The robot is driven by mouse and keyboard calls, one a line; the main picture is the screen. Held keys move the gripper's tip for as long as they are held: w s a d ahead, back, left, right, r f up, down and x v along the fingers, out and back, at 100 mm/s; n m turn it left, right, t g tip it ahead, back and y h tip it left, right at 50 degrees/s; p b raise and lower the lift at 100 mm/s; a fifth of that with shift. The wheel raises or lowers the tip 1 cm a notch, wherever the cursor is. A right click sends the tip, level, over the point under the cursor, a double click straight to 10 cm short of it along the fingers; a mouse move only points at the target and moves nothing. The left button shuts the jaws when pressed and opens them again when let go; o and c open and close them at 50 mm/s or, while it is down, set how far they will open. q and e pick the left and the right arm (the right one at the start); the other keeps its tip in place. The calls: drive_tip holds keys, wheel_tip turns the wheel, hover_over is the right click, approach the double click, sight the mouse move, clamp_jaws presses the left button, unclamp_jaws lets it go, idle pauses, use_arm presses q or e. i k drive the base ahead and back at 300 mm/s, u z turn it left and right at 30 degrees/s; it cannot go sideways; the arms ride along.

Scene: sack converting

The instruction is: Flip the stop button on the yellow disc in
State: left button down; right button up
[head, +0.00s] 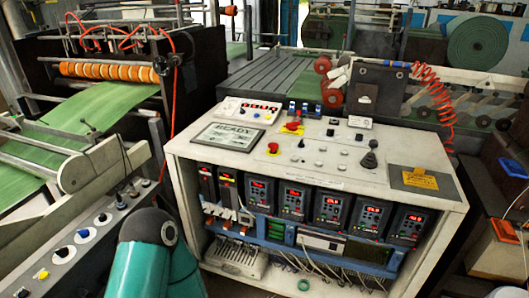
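Whether either button is pressed or raised is too small to see. A teal arm link with a dark rounded joint, apparently mine, rises at the bottom left, in front of the console's left side. Neither of my grippers shows.
A black joystick (370,156), a display panel (227,137) and a yellow tag (420,178) are on the console top. Drives with red readouts (332,208) fill its open front. A knob panel (80,245) is at left. A red coiled hose (436,95) hangs behind at right.

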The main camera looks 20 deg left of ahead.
sight(273, 147)
drive_tip(key=k, duration=0.85)
drive_tip(key=z, duration=0.4)
drive_tip(key=i, duration=1.9)
drive_tip(key=u, duration=0.55)
